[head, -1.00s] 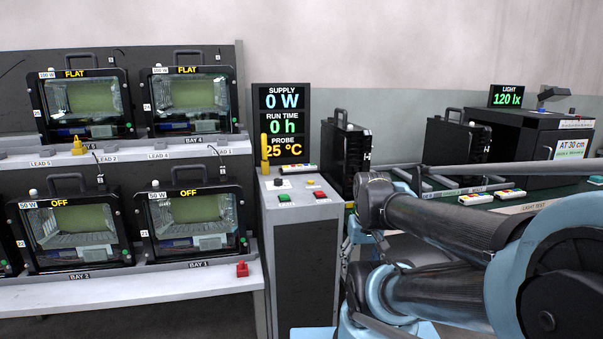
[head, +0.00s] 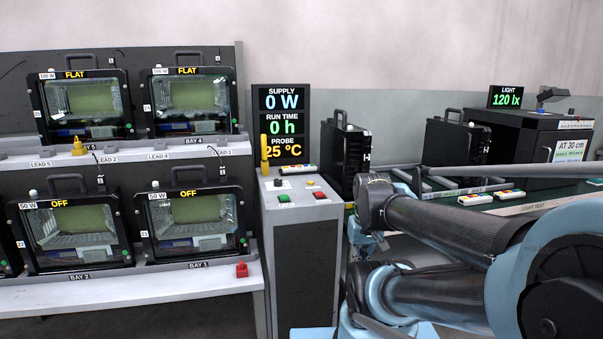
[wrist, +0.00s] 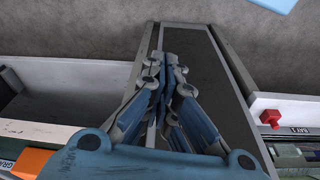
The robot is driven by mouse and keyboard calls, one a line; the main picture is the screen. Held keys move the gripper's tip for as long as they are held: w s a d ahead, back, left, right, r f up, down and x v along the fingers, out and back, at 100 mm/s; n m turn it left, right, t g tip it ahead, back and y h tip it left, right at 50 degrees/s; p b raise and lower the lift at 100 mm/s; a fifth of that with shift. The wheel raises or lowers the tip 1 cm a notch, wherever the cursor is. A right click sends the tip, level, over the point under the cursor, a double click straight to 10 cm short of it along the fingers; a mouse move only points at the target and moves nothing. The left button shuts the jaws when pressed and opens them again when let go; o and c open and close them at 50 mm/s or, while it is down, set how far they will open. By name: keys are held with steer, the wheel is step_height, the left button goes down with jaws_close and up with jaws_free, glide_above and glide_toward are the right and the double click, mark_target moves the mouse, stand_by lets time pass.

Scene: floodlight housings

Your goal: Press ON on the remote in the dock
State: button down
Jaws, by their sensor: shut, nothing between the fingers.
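Small white remotes with coloured buttons show in the head view. One remote (head: 305,169) lies at the back of the grey pedestal's top. Another remote (head: 475,199) and a further remote (head: 510,194) lie on the green bench at the right. I cannot tell which of them sits in a dock, and the ON label is too small to read. My gripper (wrist: 165,62) is shut and empty in the wrist view, over the side of a dark grey upright panel. No remote can be made out near its fingertips. In the head view my arm hides part of the bench.
The grey pedestal (head: 303,240) carries a green button (head: 284,198), a red button (head: 320,195) and a yellow probe (head: 265,150). Black floodlight housings fill the rack at the left. A red plug (head: 242,270) sits on the lower shelf. A black light-test box (head: 520,140) stands at the right.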

stand_by(0.7)
step_height(320, 180, up, 27)
steer(key=n+t+h, duration=0.1)
steer(key=n+t, duration=0.6)
glide_above(312, 165)
steer(key=shift+w+a+f, duration=0.2)
steer(key=shift+w+a, duration=0.25)
steer(key=shift+f, duration=4.4)
